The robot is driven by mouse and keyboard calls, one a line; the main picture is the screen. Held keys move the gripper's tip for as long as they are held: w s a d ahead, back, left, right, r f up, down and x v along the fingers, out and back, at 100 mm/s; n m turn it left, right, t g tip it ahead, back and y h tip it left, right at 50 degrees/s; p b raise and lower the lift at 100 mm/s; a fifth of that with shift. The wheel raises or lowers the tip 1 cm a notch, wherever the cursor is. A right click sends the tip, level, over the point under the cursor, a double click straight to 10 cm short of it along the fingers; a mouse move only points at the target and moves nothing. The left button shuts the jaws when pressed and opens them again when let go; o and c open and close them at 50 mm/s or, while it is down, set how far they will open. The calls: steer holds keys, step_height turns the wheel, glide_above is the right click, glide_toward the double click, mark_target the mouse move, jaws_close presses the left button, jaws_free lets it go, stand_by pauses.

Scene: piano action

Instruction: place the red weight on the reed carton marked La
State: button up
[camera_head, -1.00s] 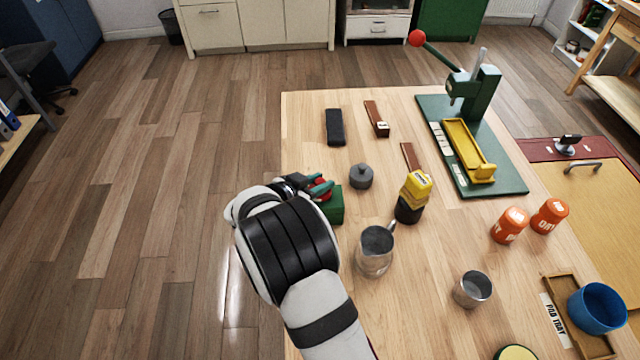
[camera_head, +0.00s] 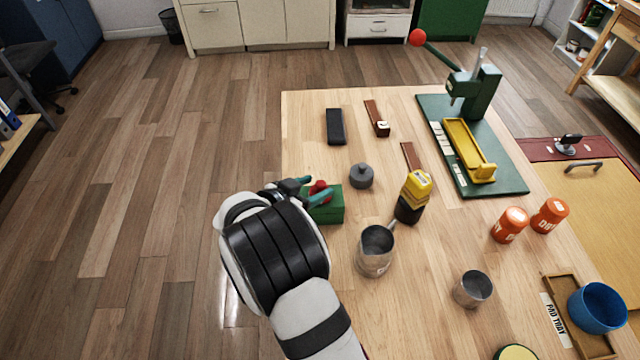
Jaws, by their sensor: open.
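The red weight (camera_head: 319,187) sits on top of a green box (camera_head: 328,211) at the left edge of the table. The box may be the reed carton; no La mark shows on its visible faces. My gripper (camera_head: 317,190) is open, with one teal finger on the far side of the weight and one on the near side. My wrist hides the left part of the box. I cannot tell whether a finger still touches the weight.
A grey knobbed weight (camera_head: 361,176) stands right of the box. A green press (camera_head: 472,130) is at the back right. Floor lies open left of the table.

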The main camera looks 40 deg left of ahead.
steer(key=v, duration=0.9)
steer(key=w+d+r+m+g+h, duration=0.1)
steer(key=w+d+r+g+h, duration=0.1)
steer(key=d, duration=0.7)
steer(key=w+d+r+m+g+h, duration=0.2)
steer(key=d, duration=0.7)
steer(key=w+d+r+m+g+h, duration=0.1)
steer(key=w+d+r+g+h, duration=0.15)
steer(key=d, duration=0.75)
steer(key=s+d+m+g, duration=0.1)
steer(key=s+d+g, duration=0.4)
steer(key=d, duration=0.4)
steer(key=s+d+m+y, duration=0.1)
steer(key=s+y, duration=0.6)
steer(key=s, duration=0.7)
steer(key=shift+d+r+g+y, duration=0.35)
steer(key=shift+d+r+g, duration=0.1)
steer(key=shift+d, duration=0.3)
